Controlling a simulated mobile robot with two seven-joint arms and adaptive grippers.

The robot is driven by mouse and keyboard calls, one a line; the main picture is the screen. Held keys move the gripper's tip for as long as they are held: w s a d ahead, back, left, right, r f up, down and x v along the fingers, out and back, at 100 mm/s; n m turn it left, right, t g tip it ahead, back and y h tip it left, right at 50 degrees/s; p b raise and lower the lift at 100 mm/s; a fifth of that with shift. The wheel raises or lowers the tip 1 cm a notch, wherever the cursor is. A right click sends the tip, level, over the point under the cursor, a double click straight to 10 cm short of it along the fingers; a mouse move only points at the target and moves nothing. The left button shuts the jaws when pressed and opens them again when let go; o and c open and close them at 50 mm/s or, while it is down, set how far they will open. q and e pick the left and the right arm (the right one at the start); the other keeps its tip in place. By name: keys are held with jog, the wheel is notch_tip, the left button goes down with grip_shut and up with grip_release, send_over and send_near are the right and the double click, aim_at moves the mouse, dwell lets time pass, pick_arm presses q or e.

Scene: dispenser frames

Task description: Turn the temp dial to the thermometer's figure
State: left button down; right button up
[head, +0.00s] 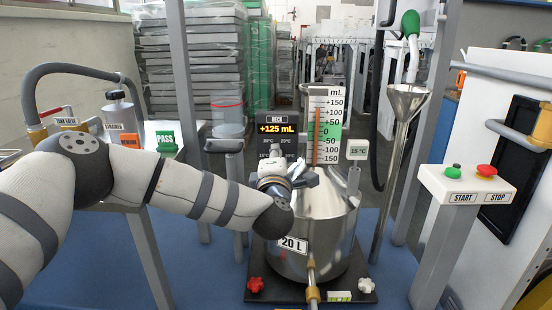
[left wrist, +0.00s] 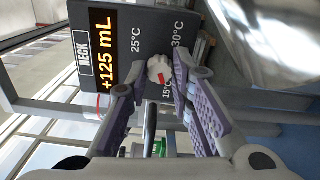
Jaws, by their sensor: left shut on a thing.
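The temp dial (left wrist: 160,70) is a small pale knob with a red mark on a dark panel (left wrist: 150,28). In the left wrist view, labels 25°C, 30°C and a partly covered 15°C surround it. The red mark lies on the side toward the 15°C label; its exact aim is hard to tell. My left gripper (head: 274,178) is at the panel and hides the dial in the head view. In the left wrist view its fingers (left wrist: 161,82) are shut on the dial. A small sign (head: 357,150) beside the scale reads 15 °C. My right gripper is not in view.
The panel's display (head: 277,128) reads NECK +125 mL. A steel 20 L vessel (head: 318,240) stands below, close to my left arm. An mL scale (head: 325,118) rises behind it. A funnel (head: 406,100) and a START/STOP box (head: 466,184) stand at the right.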

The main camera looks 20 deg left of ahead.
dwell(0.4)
pick_arm(q)
jog(key=c, duration=1.4)
grip_release()
jog(key=v, duration=1.2)
